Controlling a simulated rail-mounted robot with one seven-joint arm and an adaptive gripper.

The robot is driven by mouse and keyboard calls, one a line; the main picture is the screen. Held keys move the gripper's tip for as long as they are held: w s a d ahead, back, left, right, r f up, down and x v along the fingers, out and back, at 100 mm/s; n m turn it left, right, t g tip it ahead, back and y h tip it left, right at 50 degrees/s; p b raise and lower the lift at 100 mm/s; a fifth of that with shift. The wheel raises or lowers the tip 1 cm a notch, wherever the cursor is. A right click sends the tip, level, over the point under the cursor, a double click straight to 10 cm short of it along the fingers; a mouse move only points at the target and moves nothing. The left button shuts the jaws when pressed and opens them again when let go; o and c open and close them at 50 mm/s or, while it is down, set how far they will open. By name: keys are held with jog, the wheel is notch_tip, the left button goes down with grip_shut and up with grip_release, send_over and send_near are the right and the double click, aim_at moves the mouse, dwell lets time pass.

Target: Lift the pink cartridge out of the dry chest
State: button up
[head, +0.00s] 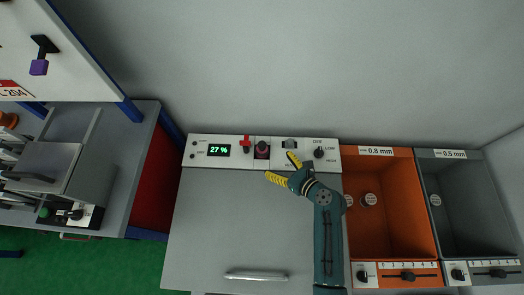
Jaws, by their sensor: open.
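The dry chest (225,225) stands at the lower middle of the head view, with its grey lid down and a long handle (256,276) near the front edge. I cannot make out a pink cartridge for certain, and the chest's inside is hidden. A small dark round part with a pinkish-red base (262,150) sits on the rear panel; I cannot tell what it is. My gripper (278,167) has yellow-and-black fingers spread apart with nothing visible between them. It is over the rear right of the lid, close to the panel, pointing up-left.
The rear panel has a 27 % display (219,150), a red part (246,143) and a black knob (319,153). To the right are an orange 0.8 mm bin (400,200) and a grey 0.5 mm bin (468,195). A bench (130,180) stands left.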

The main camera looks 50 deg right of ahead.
aim_at(267, 153)
jog(key=b+x, duration=0.1)
jog(key=x, duration=0.4)
jog(key=b+x, duration=0.2)
jog(key=x, duration=0.1)
jog(key=b+x, duration=0.1)
jog(key=x, duration=0.1)
jog(key=shift+w+d+r, duration=0.15)
jog(key=shift+w+d, duration=0.05)
jog(key=shift+d, duration=0.15)
jog(key=shift+s, duration=0.1)
jog(key=shift+r, duration=0.1)
jog(key=c, duration=1.3)
